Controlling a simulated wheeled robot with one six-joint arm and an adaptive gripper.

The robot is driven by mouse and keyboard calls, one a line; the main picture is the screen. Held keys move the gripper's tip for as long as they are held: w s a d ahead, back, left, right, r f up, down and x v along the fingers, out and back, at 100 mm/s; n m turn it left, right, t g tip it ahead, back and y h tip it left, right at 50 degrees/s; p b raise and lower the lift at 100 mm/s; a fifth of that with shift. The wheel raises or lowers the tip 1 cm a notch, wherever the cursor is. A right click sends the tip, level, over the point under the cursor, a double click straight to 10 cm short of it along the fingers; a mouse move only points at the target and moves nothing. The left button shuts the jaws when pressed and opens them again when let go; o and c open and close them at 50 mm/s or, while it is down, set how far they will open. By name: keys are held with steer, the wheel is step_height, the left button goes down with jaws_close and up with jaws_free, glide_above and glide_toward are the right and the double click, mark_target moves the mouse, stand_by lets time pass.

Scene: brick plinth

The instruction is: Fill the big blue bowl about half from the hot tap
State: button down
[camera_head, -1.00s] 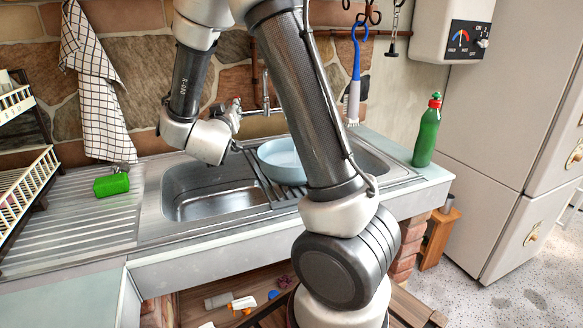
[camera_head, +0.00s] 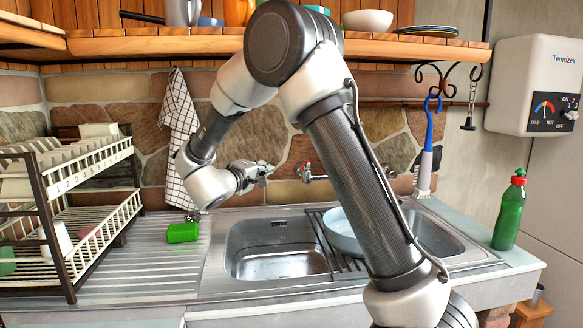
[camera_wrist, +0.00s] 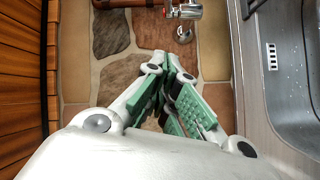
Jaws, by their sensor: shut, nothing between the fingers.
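The big blue bowl (camera_head: 341,236) stands upright on the ribbed strip between two steel basins, its right side hidden by my arm. I cannot see into it well. The wall tap (camera_head: 307,172) has a red-marked handle; its right part and outlet are hidden behind my arm. The tap also shows at the top of the wrist view (camera_wrist: 183,11). I see no running water. My gripper (camera_head: 268,170) is left of the tap, apart from it, above the back of the left basin. In the wrist view its green-padded fingers (camera_wrist: 168,60) are shut and empty.
The left basin (camera_head: 280,262) looks empty. A dish rack (camera_head: 75,215) stands left, near a green sponge (camera_head: 183,233). A green bottle (camera_head: 510,212) stands right. A wooden shelf (camera_head: 160,45) with dishes hangs above. A water heater (camera_head: 540,80) is on the right wall.

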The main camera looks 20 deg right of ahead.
mark_target(305, 167)
steer(key=w+d+f+n, duration=0.1)
steer(key=w+d, duration=0.2)
steer(key=d, duration=0.8)
steer(key=shift+w+f, duration=0.15)
steer(key=shift+w, duration=0.25)
steer(key=shift+s+d+n+t+y, duration=0.6)
steer(key=shift+s+n+t+y, duration=0.15)
steer(key=shift+n+y, duration=0.1)
steer(key=shift+s+d+n+t+y, duration=0.6)
steer(key=shift+s+n+t+y, duration=0.15)
steer(key=shift+n+y, duration=0.1)
